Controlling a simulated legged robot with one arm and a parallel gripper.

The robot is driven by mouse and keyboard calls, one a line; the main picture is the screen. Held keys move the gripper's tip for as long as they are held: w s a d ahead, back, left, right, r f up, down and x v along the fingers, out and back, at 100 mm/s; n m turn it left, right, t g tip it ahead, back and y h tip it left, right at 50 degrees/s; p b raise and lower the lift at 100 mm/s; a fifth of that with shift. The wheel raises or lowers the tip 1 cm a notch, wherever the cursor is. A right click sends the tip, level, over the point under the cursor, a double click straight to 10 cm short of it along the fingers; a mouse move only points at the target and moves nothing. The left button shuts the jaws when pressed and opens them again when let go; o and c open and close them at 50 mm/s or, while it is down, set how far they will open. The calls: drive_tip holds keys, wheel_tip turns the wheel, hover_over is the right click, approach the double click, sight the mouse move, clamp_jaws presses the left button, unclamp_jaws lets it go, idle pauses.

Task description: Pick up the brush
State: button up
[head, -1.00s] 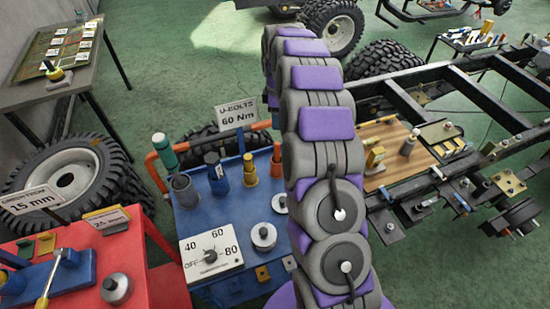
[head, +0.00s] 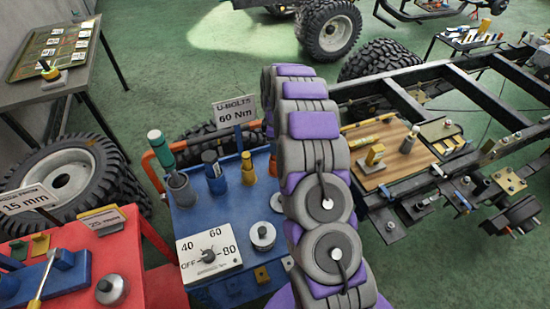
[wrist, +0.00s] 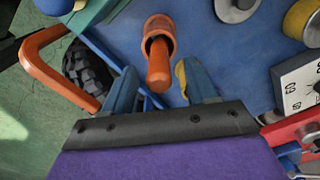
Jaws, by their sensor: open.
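In the wrist view my gripper (wrist: 158,68) is open, its two blue fingers apart over the blue cart top. An orange handle (wrist: 158,68) stands in an orange round holder (wrist: 159,28) between and just beyond the fingers, with gaps on both sides. This may be the brush; no bristles show, so I cannot be sure. In the head view my arm hides the gripper and most of that spot. A green-handled tool (head: 158,148) leans in a grey cup (head: 180,188) on the same cart.
The blue cart (head: 205,220) also carries a dial box (head: 209,257), a blue cup (head: 215,173) and a yellow piece (head: 248,168). An orange rail (wrist: 45,60) bounds its edge. A red table (head: 135,270) stands left, the chassis frame (head: 430,75) right.

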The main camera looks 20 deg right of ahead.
sight(276, 157)
wheel_tip(276, 157, down, 2)
drive_tip(key=shift+d+f, duration=0.1)
drive_tip(key=shift+f, duration=0.15)
drive_tip(key=shift+r, duration=0.1)
drive_tip(key=shift+c, duration=0.3)
clamp_jaws()
